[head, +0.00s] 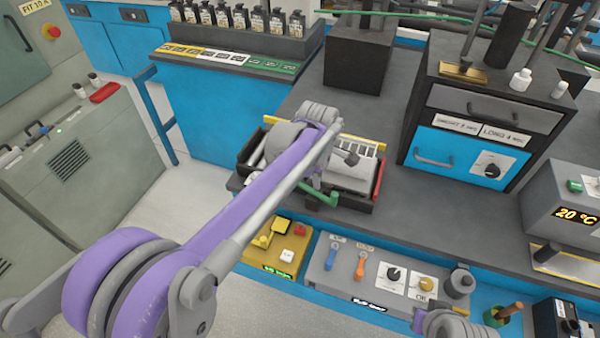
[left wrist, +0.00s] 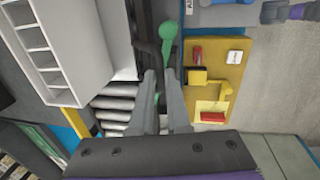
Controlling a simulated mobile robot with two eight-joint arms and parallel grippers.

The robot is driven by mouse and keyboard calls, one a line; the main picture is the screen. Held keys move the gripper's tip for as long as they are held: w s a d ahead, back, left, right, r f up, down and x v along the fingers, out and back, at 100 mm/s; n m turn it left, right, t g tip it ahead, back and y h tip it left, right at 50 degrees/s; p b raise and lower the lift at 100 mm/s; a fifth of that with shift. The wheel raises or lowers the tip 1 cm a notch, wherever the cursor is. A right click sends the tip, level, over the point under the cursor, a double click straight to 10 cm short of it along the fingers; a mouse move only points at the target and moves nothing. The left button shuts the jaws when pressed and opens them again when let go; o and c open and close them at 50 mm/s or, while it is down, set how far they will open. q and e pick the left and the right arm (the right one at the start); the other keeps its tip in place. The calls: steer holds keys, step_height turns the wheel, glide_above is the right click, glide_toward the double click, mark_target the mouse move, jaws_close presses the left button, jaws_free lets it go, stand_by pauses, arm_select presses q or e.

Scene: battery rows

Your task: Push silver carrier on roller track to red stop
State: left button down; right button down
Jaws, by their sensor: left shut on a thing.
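The silver carrier (head: 346,174), a pale slotted box, sits at the right part of the roller track (head: 355,203). In the left wrist view the carrier (left wrist: 45,52) is at upper left, with bare rollers (left wrist: 112,104) beside it. The red stop (head: 378,181) is at the track's right end, close to the carrier. My left gripper (left wrist: 161,75) is over the front side of the track, its fingers on either side of the stem of a green-knobbed lever (left wrist: 168,32). The lever also shows in the head view (head: 327,198). My arm hides the fingertips there.
A yellow control panel (head: 272,246) and a grey panel with knobs (head: 365,273) stand in front of the track. A blue-drawered cabinet (head: 470,150) is to the right, a row of bottles (head: 240,20) behind. Grey bench top lies clear right of the track.

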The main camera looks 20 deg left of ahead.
arm_select(q)
steer(key=shift+d, duration=0.75)
steer(key=c, duration=0.9)
jaws_free()
steer(key=shift+d, duration=0.15)
steer(key=shift+r, duration=0.1)
steer(key=r, duration=0.3)
steer(key=s+r, duration=0.1)
steer(key=r, duration=0.3)
steer(key=s+r, duration=0.1)
steer(key=r, duration=0.2)
steer(key=shift+r+p, duration=0.25)
steer(key=shift+p, duration=0.05)
